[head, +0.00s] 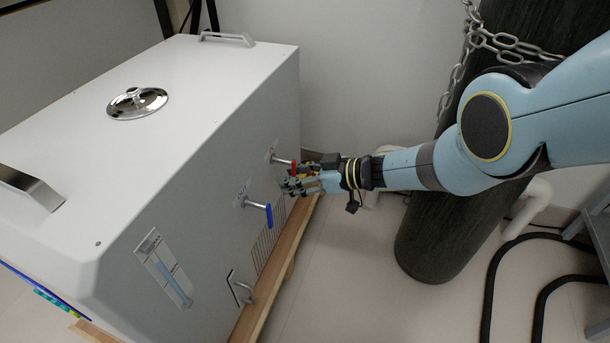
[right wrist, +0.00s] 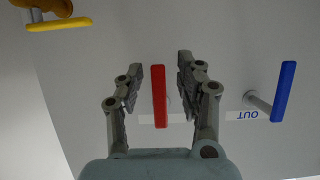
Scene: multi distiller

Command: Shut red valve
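The red valve handle (right wrist: 160,96) is a flat red bar on the front panel of the white distiller (head: 200,130). In the right wrist view it stands upright in the picture, between the two fingers of my right gripper (right wrist: 160,88), with a gap on each side. My right gripper (head: 296,182) is open. In the head view it is at the far end of the panel, and only a little red of the handle (head: 293,165) shows beside it. My left gripper is not in view.
A blue valve handle (head: 269,216) is nearer along the panel; it also shows in the right wrist view (right wrist: 284,92). A yellow handle (right wrist: 60,24) is at the upper left there. A chained dark cylinder (head: 425,240) stands right of the distiller. The floor between is clear.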

